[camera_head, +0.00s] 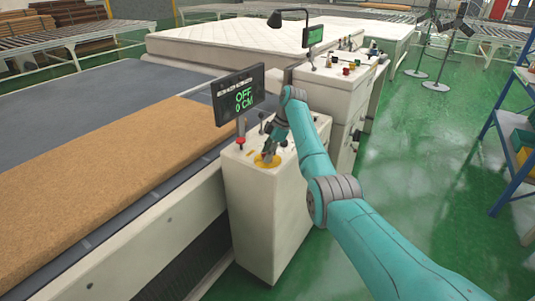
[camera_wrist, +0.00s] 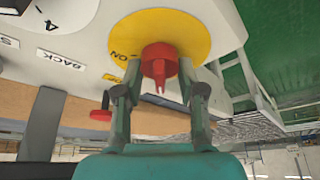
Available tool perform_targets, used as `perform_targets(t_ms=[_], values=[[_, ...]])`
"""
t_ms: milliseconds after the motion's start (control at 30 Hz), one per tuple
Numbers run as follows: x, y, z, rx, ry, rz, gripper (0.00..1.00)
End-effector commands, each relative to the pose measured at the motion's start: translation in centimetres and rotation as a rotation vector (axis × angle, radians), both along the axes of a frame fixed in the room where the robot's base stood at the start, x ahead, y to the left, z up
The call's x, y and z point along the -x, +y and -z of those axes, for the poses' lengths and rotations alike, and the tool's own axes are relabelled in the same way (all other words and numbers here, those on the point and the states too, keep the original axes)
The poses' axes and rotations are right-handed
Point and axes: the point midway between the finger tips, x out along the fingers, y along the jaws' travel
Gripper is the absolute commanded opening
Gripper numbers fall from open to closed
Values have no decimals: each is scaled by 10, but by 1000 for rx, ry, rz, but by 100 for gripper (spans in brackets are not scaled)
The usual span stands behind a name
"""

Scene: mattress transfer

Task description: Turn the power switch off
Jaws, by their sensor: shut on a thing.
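The power switch is a red knob (camera_wrist: 158,58) on a round yellow plate (camera_wrist: 205,35) in the wrist view. The word ON shows on the plate, left of the knob. The plate also shows in the head view (camera_head: 262,163) on top of the white control box (camera_head: 265,215). My gripper (camera_wrist: 160,78) has one finger on each side of the red knob and is shut on it. In the head view my gripper (camera_head: 269,150) reaches down to the plate and hides most of the knob. The display (camera_head: 240,96) above the box reads OFF and 0 CM in green.
A red button (camera_head: 240,142) stands on the same box, left of the switch; small levers stand behind it. A brown mat (camera_head: 110,170) lies on the conveyor at left. A second control box (camera_head: 335,85) and a white mattress (camera_head: 235,40) are behind. Green floor is open at right.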

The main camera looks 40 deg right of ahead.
Motion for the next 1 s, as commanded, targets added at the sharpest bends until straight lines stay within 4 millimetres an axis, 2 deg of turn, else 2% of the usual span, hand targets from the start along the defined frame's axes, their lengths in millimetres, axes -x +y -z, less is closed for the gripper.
perform_targets(t_ms=[233,267,300,367,767,867,1000], values=[[0,0,0,0,-1,0,4],[0,0,0,0,-1,0,42],[0,0,0,0,-1,0,52],[0,0,0,0,-1,0,64],[1,-2,-6,1,-2,1,64],[2,-7,-17,1,-2,1,64],[6,-17,-41,2,-3,2,64]])
